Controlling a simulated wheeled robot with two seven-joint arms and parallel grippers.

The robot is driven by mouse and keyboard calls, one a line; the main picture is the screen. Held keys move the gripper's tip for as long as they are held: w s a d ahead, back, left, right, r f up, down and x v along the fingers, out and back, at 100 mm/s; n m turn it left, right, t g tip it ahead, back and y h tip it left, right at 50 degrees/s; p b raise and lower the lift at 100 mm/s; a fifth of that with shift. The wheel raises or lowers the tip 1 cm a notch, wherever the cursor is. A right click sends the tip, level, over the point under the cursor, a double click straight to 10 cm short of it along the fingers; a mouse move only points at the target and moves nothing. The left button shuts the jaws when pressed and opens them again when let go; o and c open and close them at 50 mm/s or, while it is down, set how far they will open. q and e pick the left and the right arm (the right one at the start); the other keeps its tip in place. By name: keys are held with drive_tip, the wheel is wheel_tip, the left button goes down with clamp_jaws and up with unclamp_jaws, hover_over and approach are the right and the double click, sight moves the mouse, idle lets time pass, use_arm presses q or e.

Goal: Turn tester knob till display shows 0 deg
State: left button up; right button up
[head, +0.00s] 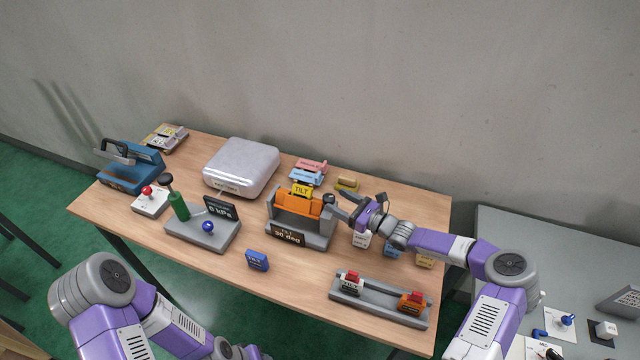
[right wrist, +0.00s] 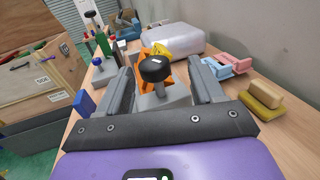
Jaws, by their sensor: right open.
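The tilt tester (head: 299,232) stands near the middle of the wooden table, with an orange tilting cradle (head: 297,203) and a yellow TILT label on top. Its front display (head: 287,236) reads 30 deg. Its black knob (head: 329,198) is on the right side, and it shows large in the right wrist view (right wrist: 156,69). My right gripper (head: 338,209) is at the knob. In the right wrist view its open fingers (right wrist: 160,78) stand either side of the knob, with gaps showing. My left arm is at the lower left; its gripper fingers do not show.
A pressure tester (head: 203,232) with a green handle stands left of the tilt tester. A white-grey box (head: 241,166) is behind it. Pink and blue blocks (head: 309,170) lie behind the cradle. A grey tray (head: 380,303) is at the front right.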

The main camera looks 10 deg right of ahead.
sight(325, 195)
drive_tip(key=x, duration=0.5)
drive_tip(key=shift+s+a+r, duration=0.1)
drive_tip(key=shift+a+r, duration=0.05)
drive_tip(key=shift+a, duration=0.35)
drive_tip(key=shift+r, duration=0.1)
use_arm(q)
drive_tip(key=shift+s+r, duration=0.4)
drive_tip(key=shift+s, duration=0.2)
